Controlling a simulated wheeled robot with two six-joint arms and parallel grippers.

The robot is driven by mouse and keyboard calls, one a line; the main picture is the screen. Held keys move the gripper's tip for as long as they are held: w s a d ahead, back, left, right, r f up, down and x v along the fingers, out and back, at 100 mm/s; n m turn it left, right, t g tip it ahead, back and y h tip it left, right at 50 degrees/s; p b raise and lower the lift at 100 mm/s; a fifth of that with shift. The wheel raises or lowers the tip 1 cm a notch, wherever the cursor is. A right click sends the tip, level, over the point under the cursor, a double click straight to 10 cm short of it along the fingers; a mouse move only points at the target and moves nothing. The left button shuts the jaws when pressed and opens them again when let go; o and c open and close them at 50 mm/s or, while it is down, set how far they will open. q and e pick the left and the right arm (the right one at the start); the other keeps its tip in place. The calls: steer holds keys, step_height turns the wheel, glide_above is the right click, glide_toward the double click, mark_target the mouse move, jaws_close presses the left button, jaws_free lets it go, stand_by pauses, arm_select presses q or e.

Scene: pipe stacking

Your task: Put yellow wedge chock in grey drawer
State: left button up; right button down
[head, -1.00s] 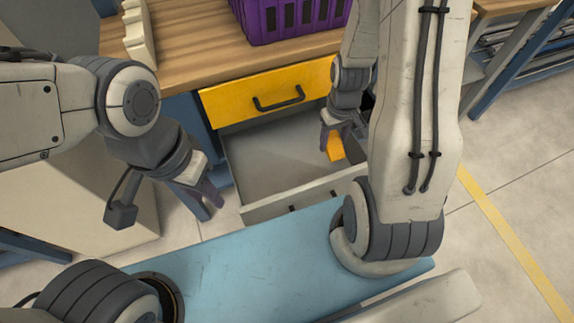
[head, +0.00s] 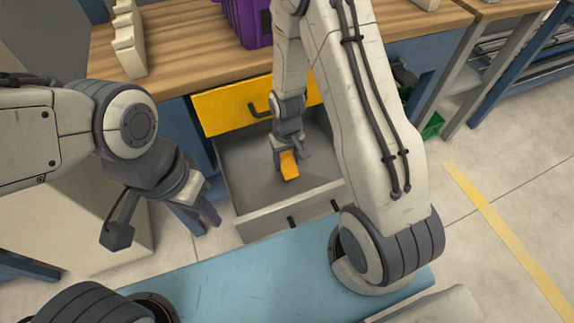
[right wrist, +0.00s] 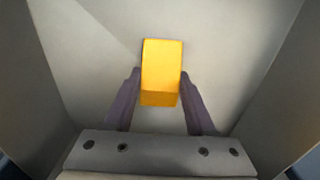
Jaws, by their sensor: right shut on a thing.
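The yellow wedge chock (head: 289,166) is in the head view, inside the outline of the open grey drawer (head: 285,217). My right gripper (head: 290,153) is shut on it. In the right wrist view the chock (right wrist: 161,72) sits between the two purple fingertips of my right gripper (right wrist: 160,88), with the pale drawer floor (right wrist: 90,60) behind it. I cannot tell whether the chock touches the floor. My left gripper (head: 207,215) hangs outside the drawer, to its left; its fingers overlap, so its opening is unclear.
A yellow drawer front (head: 228,108) with a dark handle is above the grey drawer. A purple crate (head: 247,22) and a cream notched block (head: 128,40) stand on the wooden bench top (head: 185,50). A green bin (head: 432,126) is at the right.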

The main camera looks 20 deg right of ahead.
steer(key=shift+f, duration=1.05)
steer(key=shift+f, duration=0.2)
steer(key=shift+c, duration=1.1)
jaws_free()
